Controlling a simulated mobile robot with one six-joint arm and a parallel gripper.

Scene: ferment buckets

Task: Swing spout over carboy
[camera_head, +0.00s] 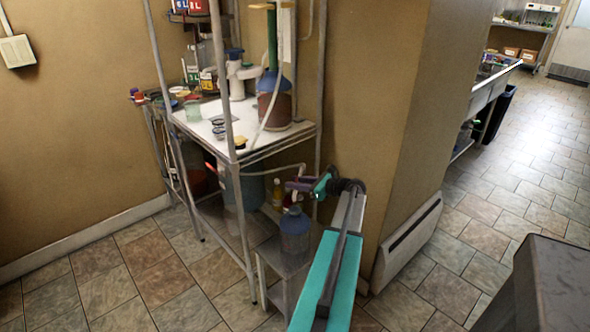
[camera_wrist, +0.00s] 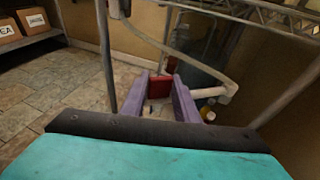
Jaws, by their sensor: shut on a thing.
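My gripper (camera_head: 294,187) reaches in at the right side of the rack, above and close to a blue-grey carboy (camera_head: 295,236) on a low stand. In the wrist view, its purple fingers (camera_wrist: 160,84) are shut on a small red part (camera_wrist: 160,88), seemingly the spout's handle. A white spout pipe (camera_wrist: 204,92) shows just right of the fingers; a pale pipe also shows in the head view (camera_head: 287,169). A large blue-grey bucket (camera_head: 244,188) stands on the lower shelf behind. I cannot tell whether the spout's mouth is over the carboy; the gripper hides part of it.
A metal rack (camera_head: 233,207) with upright posts surrounds the bucket. A larger vessel (camera_head: 274,105) with a hose stands on its upper shelf. A yellow bottle (camera_wrist: 208,110) is close right of the fingers. A wall corner (camera_head: 395,150) bounds the right; floor is open at left.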

